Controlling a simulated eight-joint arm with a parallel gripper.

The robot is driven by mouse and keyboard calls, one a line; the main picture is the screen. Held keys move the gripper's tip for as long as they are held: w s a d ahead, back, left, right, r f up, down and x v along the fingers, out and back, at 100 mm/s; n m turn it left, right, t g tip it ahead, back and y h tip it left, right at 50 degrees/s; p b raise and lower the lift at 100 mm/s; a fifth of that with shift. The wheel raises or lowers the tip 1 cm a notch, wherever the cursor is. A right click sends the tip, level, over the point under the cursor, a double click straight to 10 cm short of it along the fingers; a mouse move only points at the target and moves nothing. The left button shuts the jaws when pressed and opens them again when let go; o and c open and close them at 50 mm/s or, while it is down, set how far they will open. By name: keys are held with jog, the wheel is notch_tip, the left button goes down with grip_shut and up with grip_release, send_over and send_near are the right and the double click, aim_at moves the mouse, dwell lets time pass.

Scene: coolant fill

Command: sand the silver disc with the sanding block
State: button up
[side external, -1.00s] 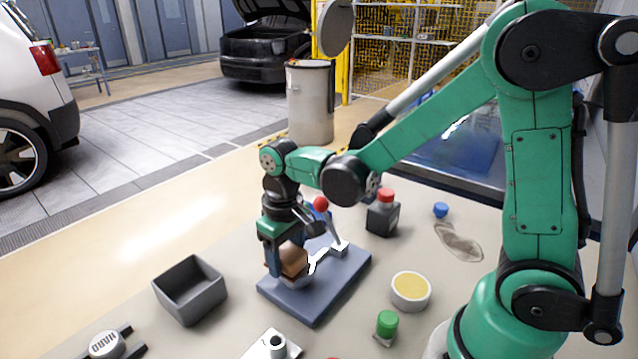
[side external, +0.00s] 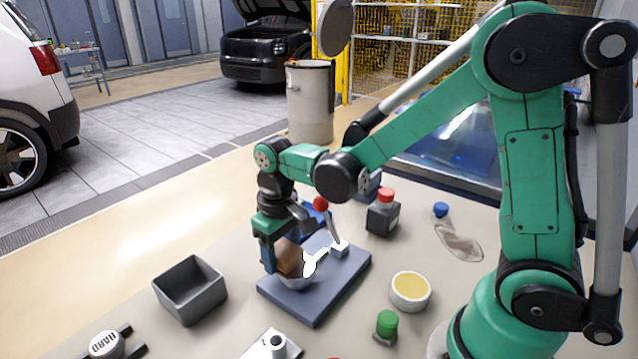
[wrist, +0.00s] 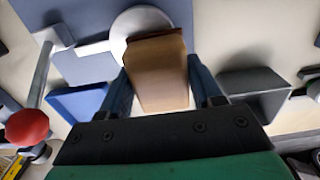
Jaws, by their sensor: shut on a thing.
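My gripper (side external: 282,258) is shut on a brown sanding block (side external: 289,257), which sits between the two fingers. The wrist view also shows the block (wrist: 158,75) between the blue fingers. The silver disc (side external: 297,283) lies on a blue-grey plate (side external: 330,287), mostly hidden by the block and gripper in the side view. In the wrist view the disc (wrist: 138,22) shows just beyond the block's far edge, and the block overlaps part of it. I cannot tell whether the block touches the disc.
A clamp lever with a red knob (side external: 320,203) stands on the plate close beside my gripper. A grey open bin (side external: 190,291) is to the left. A yellow-filled round dish (side external: 410,291), a green button (side external: 387,323) and a red-topped box (side external: 383,214) are to the right.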

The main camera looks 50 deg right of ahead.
jog(key=shift+w, duration=0.45)
jog(key=shift+w+r, duration=0.15)
jog(key=shift+w, duration=0.05)
jog(key=shift+s+r, duration=0.1)
jog(key=shift+r, duration=3.9)
